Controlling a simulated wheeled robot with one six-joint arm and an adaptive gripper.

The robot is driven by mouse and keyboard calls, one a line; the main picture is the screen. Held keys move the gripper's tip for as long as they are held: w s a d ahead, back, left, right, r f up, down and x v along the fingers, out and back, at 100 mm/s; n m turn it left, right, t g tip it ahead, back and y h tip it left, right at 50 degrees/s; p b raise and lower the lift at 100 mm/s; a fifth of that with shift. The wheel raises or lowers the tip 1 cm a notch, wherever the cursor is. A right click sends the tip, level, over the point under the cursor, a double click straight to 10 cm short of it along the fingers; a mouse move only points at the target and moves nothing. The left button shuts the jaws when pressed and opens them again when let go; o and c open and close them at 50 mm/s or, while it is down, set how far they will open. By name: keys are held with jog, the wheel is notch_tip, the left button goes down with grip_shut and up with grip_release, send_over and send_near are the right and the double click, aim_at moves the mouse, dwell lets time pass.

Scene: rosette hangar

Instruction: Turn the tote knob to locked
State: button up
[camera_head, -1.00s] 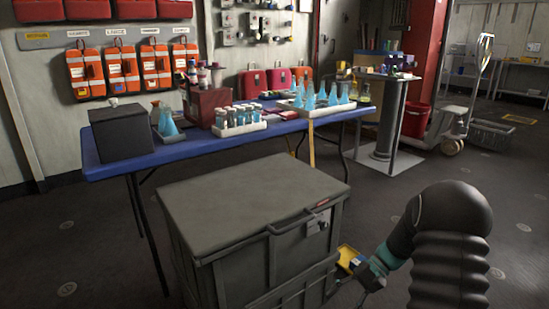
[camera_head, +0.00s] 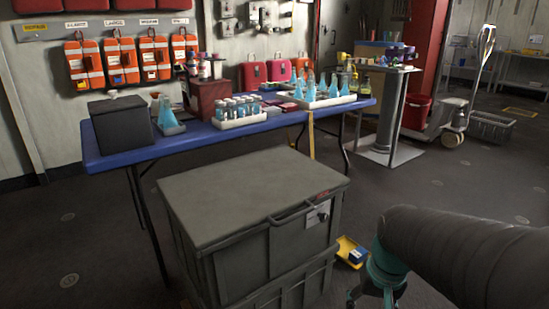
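The grey tote (camera_head: 215,250) stands in front of the blue table with its lid shut. A small dark knob (camera_head: 323,216) sits on a light plate on its right-hand face, near the end of the dark handle (camera_head: 292,217). Which way the knob points is too small to tell. My gripper (camera_head: 376,299) is at the bottom edge, right of the tote and below the knob, apart from both. Its fingertips are partly cut off by the frame, so its opening is unclear. No held object shows.
A blue table (camera_head: 150,158) behind the tote carries flasks, vial racks and a black box (camera_head: 120,125). A yellow tray (camera_head: 350,243) with a blue item lies on the floor beside the tote. Open floor lies to the right, before a pedestal table (camera_head: 385,120).

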jog(key=s+a+r+n+t, duration=0.2)
jog(key=s+a+r+t, duration=0.1)
jog(key=s+r, duration=0.4)
jog(key=shift+r+t, duration=0.55)
jog(key=shift+t, duration=0.05)
dwell(0.4)
